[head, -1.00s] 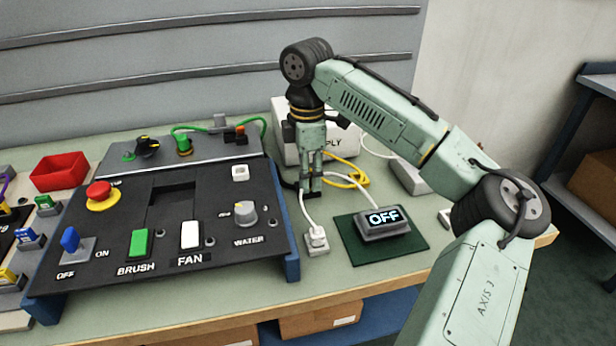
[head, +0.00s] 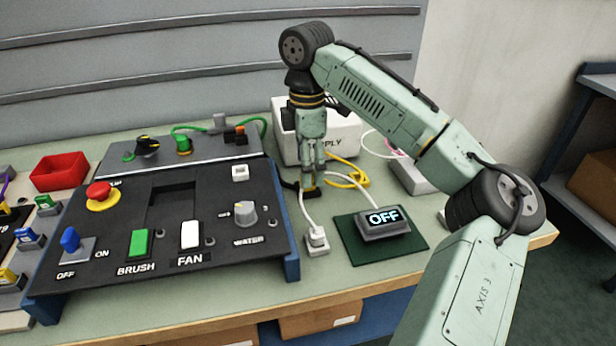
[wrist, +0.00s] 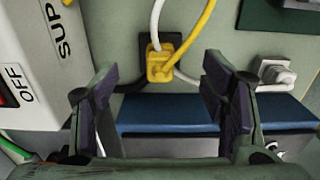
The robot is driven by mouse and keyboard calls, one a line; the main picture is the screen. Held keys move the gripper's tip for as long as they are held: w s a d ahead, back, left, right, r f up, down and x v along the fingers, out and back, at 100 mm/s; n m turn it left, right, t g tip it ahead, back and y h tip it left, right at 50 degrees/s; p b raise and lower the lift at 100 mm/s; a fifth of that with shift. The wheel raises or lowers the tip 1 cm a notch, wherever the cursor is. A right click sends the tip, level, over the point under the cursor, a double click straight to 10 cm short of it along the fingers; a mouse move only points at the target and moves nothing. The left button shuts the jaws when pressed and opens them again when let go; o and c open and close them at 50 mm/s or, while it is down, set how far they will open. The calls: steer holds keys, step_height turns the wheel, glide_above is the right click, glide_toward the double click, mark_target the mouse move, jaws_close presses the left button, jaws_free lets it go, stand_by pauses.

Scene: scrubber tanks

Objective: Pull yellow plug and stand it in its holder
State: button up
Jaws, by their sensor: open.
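The yellow plug (wrist: 158,62) shows in the wrist view with a yellow cable rising from it. It sits on a dark base with a black lead, partly hidden by the plug. My gripper (wrist: 158,70) is open, its dark finger pads left and right of the plug with a gap on each side. In the head view my gripper (head: 309,188) points down to the table beside the black panel, and its fingers mostly hide the plug. The yellow cable (head: 352,179) loops behind it. I cannot make out an empty holder for the plug.
A white plug in a white block (head: 317,243) stands in front of my gripper. An OFF display (head: 384,218) lies on a green mat (head: 418,243) to the right. The white supply box (head: 345,135) is behind, and the black control panel (head: 215,265) is left.

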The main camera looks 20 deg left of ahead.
step_height(320, 180, up, 9)
steer(key=shift+r, duration=0.2)
steer(key=shift+c, duration=0.4)
